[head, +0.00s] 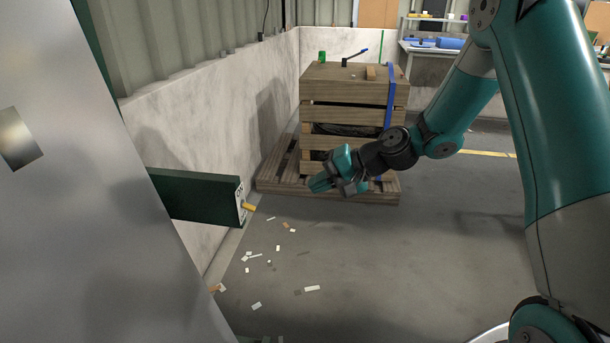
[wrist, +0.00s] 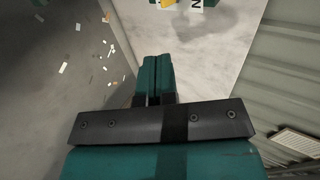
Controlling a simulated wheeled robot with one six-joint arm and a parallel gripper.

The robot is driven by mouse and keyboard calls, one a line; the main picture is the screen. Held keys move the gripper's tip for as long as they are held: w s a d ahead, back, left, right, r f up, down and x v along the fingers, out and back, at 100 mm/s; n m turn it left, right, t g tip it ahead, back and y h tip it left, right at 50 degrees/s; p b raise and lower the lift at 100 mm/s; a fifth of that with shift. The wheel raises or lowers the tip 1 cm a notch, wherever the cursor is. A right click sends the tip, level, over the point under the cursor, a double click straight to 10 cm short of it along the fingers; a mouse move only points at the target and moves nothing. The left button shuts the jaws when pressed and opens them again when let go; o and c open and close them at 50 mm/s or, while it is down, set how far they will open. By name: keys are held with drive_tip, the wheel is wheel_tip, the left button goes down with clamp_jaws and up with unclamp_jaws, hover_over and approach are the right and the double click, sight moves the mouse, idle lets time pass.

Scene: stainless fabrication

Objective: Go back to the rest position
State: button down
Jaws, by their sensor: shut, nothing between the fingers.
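My gripper (head: 320,184) is at the end of my teal arm, near the middle of the head view. It is in front of the wooden crate as seen from the head camera, and apart from the green box on the left. In the wrist view my gripper (wrist: 156,60) shows its two teal fingers side by side and shut, with nothing between them.
A green box (head: 190,195) with a yellow handle (head: 249,207) juts out at the left; the handle also shows in the wrist view (wrist: 168,3). A wooden crate (head: 330,88) stands on a pallet (head: 280,186) by the wall. Paper scraps (head: 312,288) litter the floor. Open floor lies ahead.

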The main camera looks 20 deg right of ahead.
drive_tip(key=s+a+r+n+g+h+p, duration=0.1)
drive_tip(key=s+a+r+n+g+p, duration=0.15)
drive_tip(key=s+a+r, duration=0.35)
drive_tip(key=s+a+r+n+g+h+p, duration=0.1)
drive_tip(key=s+a+r+n+p, duration=0.1)
drive_tip(key=s+r+n+p, duration=0.4)
drive_tip(key=s+r+n+g+h+p, duration=0.1)
drive_tip(key=s+r+n, duration=0.1)
drive_tip(key=s+r, duration=0.3)
drive_tip(key=s+r+n+g+h+p, duration=0.1)
drive_tip(key=s+r+n+h+p, duration=0.1)
drive_tip(key=s+r, duration=0.4)
drive_tip(key=s, duration=0.5)
drive_tip(key=shift+s+a+h, duration=0.15)
drive_tip(key=shift+s+h, duration=0.1)
drive_tip(key=shift+h, duration=0.05)
drive_tip(key=shift+n, duration=0.25)
